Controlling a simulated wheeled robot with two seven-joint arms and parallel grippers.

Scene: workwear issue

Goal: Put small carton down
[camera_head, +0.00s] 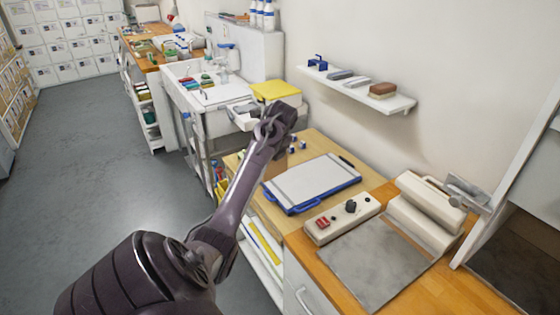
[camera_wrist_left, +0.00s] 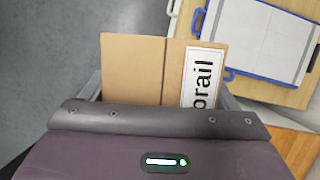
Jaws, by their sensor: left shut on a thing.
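The small carton (camera_wrist_left: 140,70) is a plain brown box with a white label whose visible letters read "orail". My left gripper (camera_wrist_left: 162,97) is shut on it, with a grey finger showing at each side in the left wrist view. In the head view my left arm hides most of the hand. A brown patch of the carton (camera_head: 278,160) shows beside the forearm, over the left part of the wooden worktop (camera_head: 322,149). Whether the carton touches the worktop cannot be told. My right gripper is in neither view.
A blue-rimmed tray with a pale board (camera_head: 312,183) lies on the worktop, right of my forearm. Small blue-and-white items (camera_head: 298,146) stand behind. A control box (camera_head: 342,217) and a press (camera_head: 427,212) are nearer right. A sink unit (camera_head: 205,90) stands beyond; a wall shelf (camera_head: 345,90) hangs above.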

